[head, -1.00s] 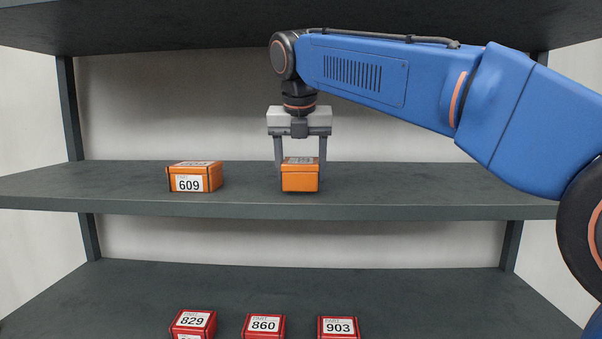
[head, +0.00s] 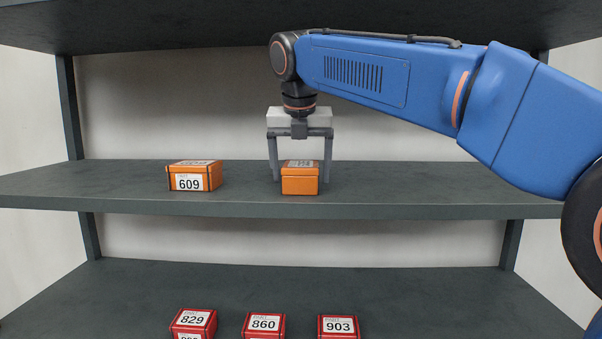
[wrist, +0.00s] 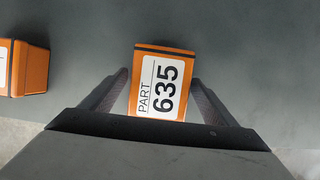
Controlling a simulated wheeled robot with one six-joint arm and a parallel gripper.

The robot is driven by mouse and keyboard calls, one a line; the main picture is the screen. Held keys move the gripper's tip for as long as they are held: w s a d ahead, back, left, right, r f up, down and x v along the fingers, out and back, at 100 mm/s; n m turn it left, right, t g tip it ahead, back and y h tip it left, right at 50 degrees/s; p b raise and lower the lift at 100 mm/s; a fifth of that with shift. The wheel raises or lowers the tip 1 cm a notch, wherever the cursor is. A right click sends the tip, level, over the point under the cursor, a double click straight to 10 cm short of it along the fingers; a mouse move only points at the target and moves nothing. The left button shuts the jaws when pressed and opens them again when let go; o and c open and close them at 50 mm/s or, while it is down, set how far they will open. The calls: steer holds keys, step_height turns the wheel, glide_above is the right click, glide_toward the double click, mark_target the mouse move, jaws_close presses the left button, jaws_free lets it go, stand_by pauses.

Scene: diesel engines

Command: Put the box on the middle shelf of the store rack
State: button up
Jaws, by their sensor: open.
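An orange box (head: 300,182) rests on the middle shelf (head: 420,188) of the rack, near its front edge. In the wrist view the box (wrist: 162,85) shows a white label reading PART 635, and it lies slightly turned between the fingers. My gripper (head: 301,178) is open around the box, one finger on each side. A gap shows between the box and each finger. In the wrist view the fingers (wrist: 162,95) also stand apart from it.
Another orange box, labelled 609 (head: 194,177), stands on the same shelf to the left. Red boxes 829 (head: 194,322), 860 (head: 264,325) and 903 (head: 340,326) sit on the lower shelf (head: 300,287). The upper shelf (head: 180,25) is above my arm. The middle shelf's right part is clear.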

steer(key=v, duration=1.1)
steer(key=shift+s+r, duration=0.2)
steer(key=shift+r, duration=0.05)
steer(key=shift+d, duration=0.1)
